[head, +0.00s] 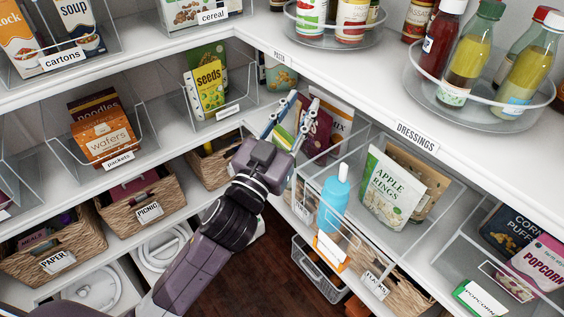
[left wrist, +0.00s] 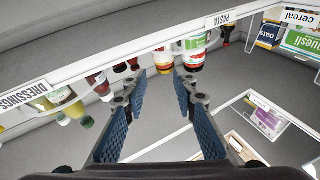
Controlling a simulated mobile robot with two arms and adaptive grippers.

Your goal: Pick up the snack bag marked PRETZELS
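No bag that I can read as PRETZELS shows. Snack bags stand on the right-hand shelf under the DRESSINGS label: a white and green APPLE RINGS bag (head: 392,188), with a brown bag (head: 432,190) partly hidden behind it. A maroon pack (head: 318,133) and a bag ending in MIX (head: 338,122) stand farther left, by my left gripper; the pack's lettering is too small to read. My left gripper (head: 291,113) is at the shelf corner, its fingers spread. In the left wrist view the fingers (left wrist: 155,95) are apart with nothing held between them. My right gripper is not in view.
A blue bottle (head: 331,205) with a white cap stands near the right shelf's front. The upper shelf edge (head: 385,120) overhangs the bags. The dark floor (head: 255,270) is open below.

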